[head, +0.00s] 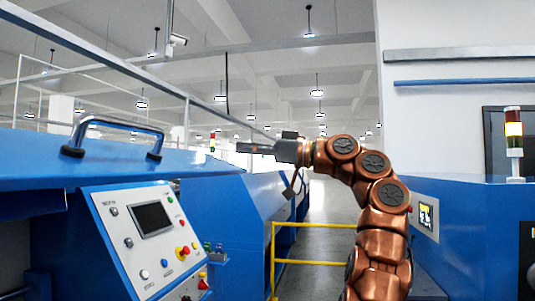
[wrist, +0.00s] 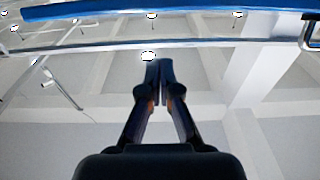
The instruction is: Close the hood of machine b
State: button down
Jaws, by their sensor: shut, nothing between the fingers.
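A blue hood (head: 110,165) with a chrome handle (head: 120,122) on black feet lies across the left of the head view. No label tells me which machine it belongs to, and I cannot tell how far open it is. My gripper (head: 238,147) is right of the handle, apart from it, pointing left. In the wrist view, my gripper (wrist: 160,65) has its fingers together with nothing between them. A blue edge (wrist: 170,14) runs along the top of that view, with part of a metal handle (wrist: 309,35) at the right.
A control panel (head: 150,230) with a screen and buttons faces out below the hood. A yellow railing (head: 300,262) stands beyond it in the middle. Another blue machine (head: 465,225) with a signal lamp (head: 514,135) stands on the right. Open floor (head: 335,205) lies between the machines.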

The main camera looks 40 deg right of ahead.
jog(key=shift+w+a+f+b, duration=0.1)
jog(key=shift+w+f+b, duration=0.15)
jog(key=shift+f, duration=0.4)
jog(key=shift+w+a+f+b, duration=0.15)
jog(key=shift+f+b, duration=0.1)
jog(key=shift+f, duration=0.35)
jog(key=shift+w+a+f+b, duration=0.1)
jog(key=shift+w+f+b, duration=0.15)
jog(key=shift+f, duration=0.4)
jog(key=shift+f, duration=0.1)
